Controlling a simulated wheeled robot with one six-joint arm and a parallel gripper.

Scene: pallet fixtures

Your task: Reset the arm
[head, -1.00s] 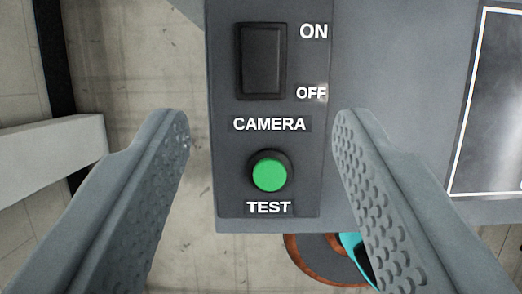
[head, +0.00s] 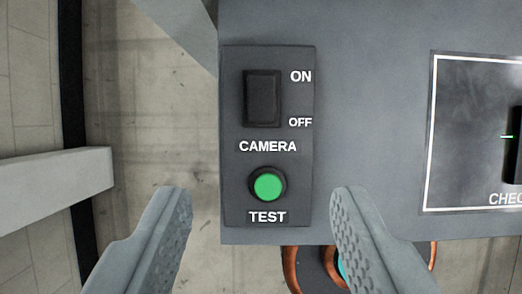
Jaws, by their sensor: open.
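My gripper (head: 262,200) is open and empty, with its two grey textured fingers apart at the bottom of the head view. Between and beyond the fingertips is a dark control panel (head: 232,130) on a grey fixture. The panel carries a black rocker switch (head: 262,98) labelled ON, OFF and CAMERA. Below it is a green button (head: 269,186) labelled TEST. The fingers appear apart from the panel and the button.
A grey fixture surface (head: 370,100) spreads right of the panel, with a white-outlined dark square (head: 465,160) on it, partly cut off. A pale beam (head: 50,185) lies at left. An orange-brown and teal object (head: 291,268) shows below the fixture's edge. Concrete floor (head: 150,120) is at left.

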